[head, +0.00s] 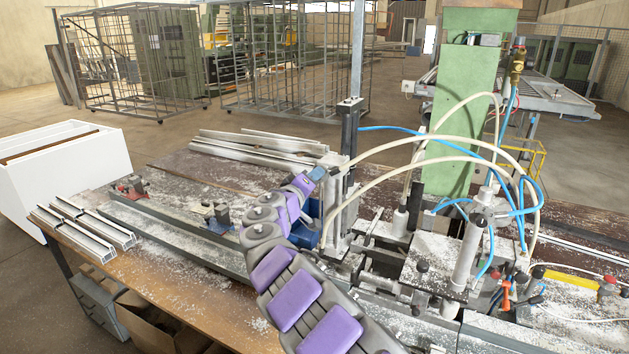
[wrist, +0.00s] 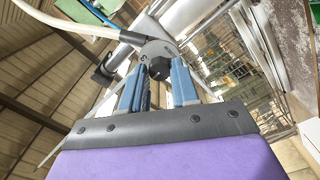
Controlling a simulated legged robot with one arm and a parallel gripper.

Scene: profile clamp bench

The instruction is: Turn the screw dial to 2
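The screw dial (wrist: 146,50) is a dark grey disc with light marks and a black knob (wrist: 159,68) at its middle. The marks are too small to read surely. My gripper (wrist: 160,66) has two blue fingers standing apart, one on each side of the black knob. The knob shows between or just beyond the fingertips; I cannot tell whether they touch it. In the head view my gripper (head: 318,174) is raised at the light metal upright of the clamp bench (head: 343,205). The dial's face cannot be made out there.
White and blue hoses (head: 440,142) arch over the clamp, right of my arm. A green column (head: 462,100) stands behind. Metal rails (head: 180,235) and white profiles (head: 85,228) lie on the left of the bench. A pale hose (wrist: 70,25) passes near the dial.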

